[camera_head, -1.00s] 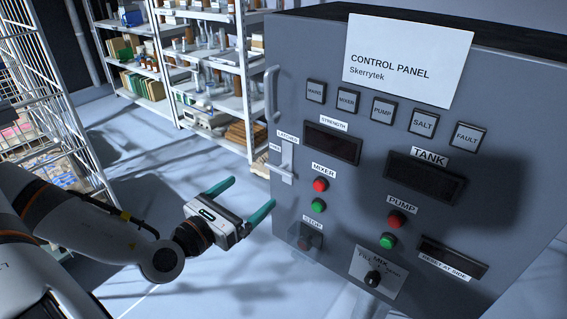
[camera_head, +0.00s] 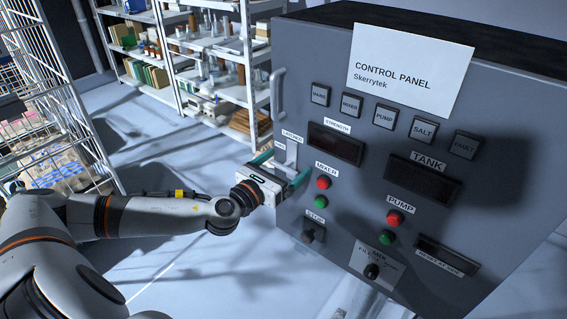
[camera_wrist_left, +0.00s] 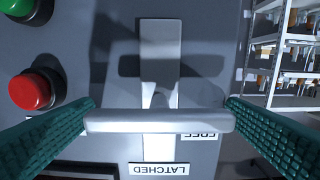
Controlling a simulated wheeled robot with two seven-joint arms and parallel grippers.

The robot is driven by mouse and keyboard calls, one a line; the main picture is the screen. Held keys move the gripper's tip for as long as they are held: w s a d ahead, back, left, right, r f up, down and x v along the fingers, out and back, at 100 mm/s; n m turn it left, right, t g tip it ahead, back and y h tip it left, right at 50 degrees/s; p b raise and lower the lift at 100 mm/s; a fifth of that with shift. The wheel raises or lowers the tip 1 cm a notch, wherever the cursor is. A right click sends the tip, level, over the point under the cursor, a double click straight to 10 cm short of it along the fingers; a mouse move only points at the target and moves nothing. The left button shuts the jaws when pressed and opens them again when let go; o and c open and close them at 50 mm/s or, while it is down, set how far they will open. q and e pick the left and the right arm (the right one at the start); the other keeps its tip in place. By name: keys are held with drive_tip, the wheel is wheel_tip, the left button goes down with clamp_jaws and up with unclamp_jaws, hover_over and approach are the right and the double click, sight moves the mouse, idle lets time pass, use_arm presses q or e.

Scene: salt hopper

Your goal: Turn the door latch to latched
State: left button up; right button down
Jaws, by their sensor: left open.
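The door latch (camera_wrist_left: 160,121) is a light grey bar on a pale plate on the dark grey cabinet front. In the left wrist view it lies crosswise between my fingers, its ends close to both; I cannot tell if they touch. Labels LATCHED (camera_wrist_left: 167,169) and FREE (camera_wrist_left: 200,137) appear upside down there. In the head view the latch plate (camera_head: 291,152) is partly hidden by my left gripper (camera_head: 281,168), which is open at the cabinet's left edge, its green fingers on either side of the latch. My right gripper is not in view.
A door handle (camera_head: 277,94) is above the latch. Shelves (camera_head: 205,60) stand behind; a wire rack (camera_head: 70,110) is left.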

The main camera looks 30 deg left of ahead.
use_arm(q)
drive_tip(key=c, duration=1)
